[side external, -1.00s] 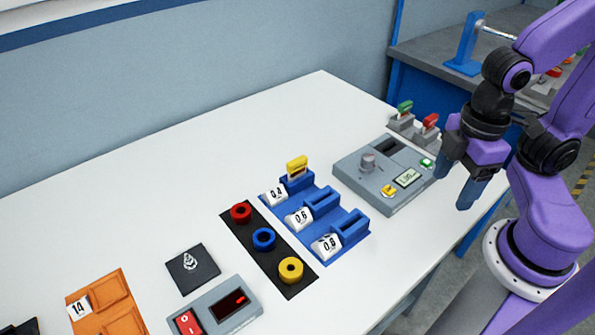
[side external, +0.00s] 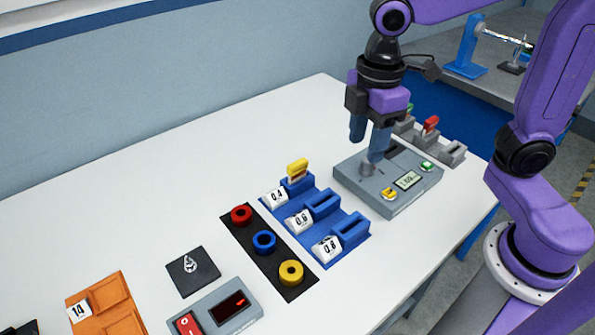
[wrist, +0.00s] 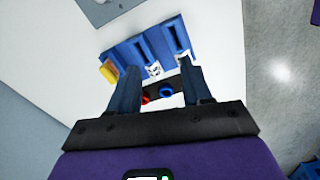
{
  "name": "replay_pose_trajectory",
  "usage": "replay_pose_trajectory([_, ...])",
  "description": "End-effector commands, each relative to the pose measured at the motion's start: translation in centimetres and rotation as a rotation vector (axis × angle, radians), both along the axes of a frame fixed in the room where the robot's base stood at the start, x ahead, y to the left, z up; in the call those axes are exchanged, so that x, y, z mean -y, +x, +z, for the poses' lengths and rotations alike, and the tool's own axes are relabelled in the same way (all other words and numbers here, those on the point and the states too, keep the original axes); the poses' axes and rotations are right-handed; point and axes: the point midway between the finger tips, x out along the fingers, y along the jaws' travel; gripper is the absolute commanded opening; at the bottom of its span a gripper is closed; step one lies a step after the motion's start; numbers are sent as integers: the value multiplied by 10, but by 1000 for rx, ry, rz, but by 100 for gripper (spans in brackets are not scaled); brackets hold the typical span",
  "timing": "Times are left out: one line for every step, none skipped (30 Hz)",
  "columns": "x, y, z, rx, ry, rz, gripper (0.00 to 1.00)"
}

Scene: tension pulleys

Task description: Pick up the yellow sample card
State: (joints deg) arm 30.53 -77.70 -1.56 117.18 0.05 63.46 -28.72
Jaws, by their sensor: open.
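The yellow sample card (side external: 297,166) stands upright in the slot marked 0.4 of the blue rack (side external: 331,232). In the wrist view the card (wrist: 109,71) shows to the left of my fingers, at the left end of the rack (wrist: 140,35). My gripper (side external: 366,146) is open and empty, with its fingers pointing down. In the side view it is right of and higher than the card, over the grey device's far left part. It is apart from the card. The fingers show in the wrist view (wrist: 160,80) with a gap between them.
The grey device (side external: 350,192) with a knob and buttons lies right of the rack. A black strip (side external: 250,252) holds red, blue and yellow rings. A red card (side external: 431,124) stands in a grey holder. The white table behind the rack is clear.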

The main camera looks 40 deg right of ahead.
Motion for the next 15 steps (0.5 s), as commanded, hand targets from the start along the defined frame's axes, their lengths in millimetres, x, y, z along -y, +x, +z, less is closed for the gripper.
replay_pose_trajectory([-7, 17, 4, 0, -2, 18, 49])
replay_pose_trajectory([-11, 26, 6, 0, -2, 33, 49])
replay_pose_trajectory([-15, 38, 9, -1, -4, 52, 49])
replay_pose_trajectory([-18, 47, 12, -1, -4, 67, 49])
replay_pose_trajectory([-20, 56, 14, -2, -6, 81, 49])
replay_pose_trajectory([-23, 69, 16, -2, -7, 99, 49])
replay_pose_trajectory([-25, 77, 18, -3, -8, 113, 49])
replay_pose_trajectory([-27, 86, 20, -3, -8, 127, 49])
replay_pose_trajectory([-29, 97, 22, -5, -10, 146, 49])
replay_pose_trajectory([-30, 105, 24, -5, -10, 158, 49])
replay_pose_trajectory([-31, 112, 25, -5, -11, 170, 49])
replay_pose_trajectory([-32, 121, 27, -6, -12, 186, 49])
replay_pose_trajectory([-32, 127, 28, -7, -12, 196, 49])
replay_pose_trajectory([-33, 132, 29, -7, -12, 207, 49])
replay_pose_trajectory([-32, 138, 30, -7, -13, 218, 49])
